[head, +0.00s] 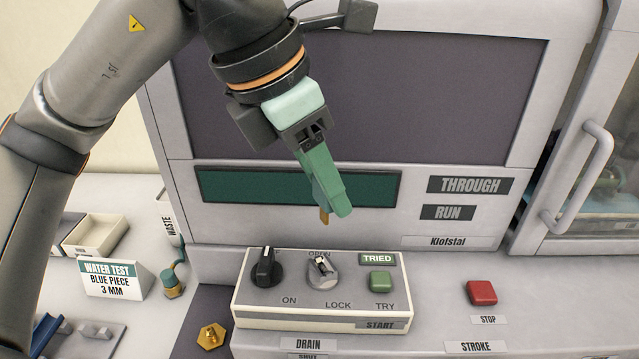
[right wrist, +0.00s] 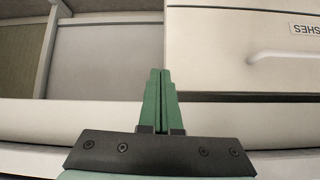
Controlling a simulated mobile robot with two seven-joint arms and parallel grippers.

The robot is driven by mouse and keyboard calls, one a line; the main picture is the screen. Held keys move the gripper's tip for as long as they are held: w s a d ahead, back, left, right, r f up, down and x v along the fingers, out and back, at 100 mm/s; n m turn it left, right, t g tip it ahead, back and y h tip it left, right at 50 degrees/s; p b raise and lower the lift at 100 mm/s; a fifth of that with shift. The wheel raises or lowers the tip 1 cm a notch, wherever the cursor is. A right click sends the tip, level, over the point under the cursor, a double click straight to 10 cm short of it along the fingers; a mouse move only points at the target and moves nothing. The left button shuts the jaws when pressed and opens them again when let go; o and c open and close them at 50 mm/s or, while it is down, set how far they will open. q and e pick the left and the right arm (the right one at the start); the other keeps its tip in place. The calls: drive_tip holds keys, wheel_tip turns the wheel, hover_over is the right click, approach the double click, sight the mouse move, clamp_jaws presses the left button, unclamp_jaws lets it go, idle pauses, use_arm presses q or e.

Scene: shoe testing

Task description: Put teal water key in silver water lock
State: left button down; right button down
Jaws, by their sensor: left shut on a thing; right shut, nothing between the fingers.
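My left gripper (head: 332,207) is shut on a small key-like thing (head: 324,216). Its brass-coloured tip points down below the fingers; the fingers hide most of the rest, so its handle colour is hard to tell. The silver water lock (head: 322,268) is a round silver knob-like part on the white control box, between the words OPEN and LOCK. The held tip is above the lock and apart from it in the picture. My right gripper (right wrist: 160,85) shows in the right wrist view with its green fingers together and nothing between them.
The control box carries a black knob (head: 267,267) and a green TRY button (head: 381,281). A red STOP button (head: 481,292) is to the right. A teal-and-brass fitting (head: 174,279), a WATER TEST sign (head: 113,280) and a brass hex piece (head: 211,337) are at left.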

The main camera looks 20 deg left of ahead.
use_arm(q)
drive_tip(key=shift+s, duration=0.15)
drive_tip(key=b, duration=0.6)
hover_over(323, 271)
drive_tip(key=shift+s+f, duration=0.15)
drive_tip(key=shift+f, duration=1.35)
drive_tip(key=shift+s+f, duration=0.15)
drive_tip(key=shift+f, duration=1.3)
drive_tip(key=shift+f+b, duration=1.55)
drive_tip(key=shift+b, duration=0.1)
drive_tip(key=shift+c, duration=1.7)
unclamp_jaws()
drive_tip(key=shift+r, duration=0.1)
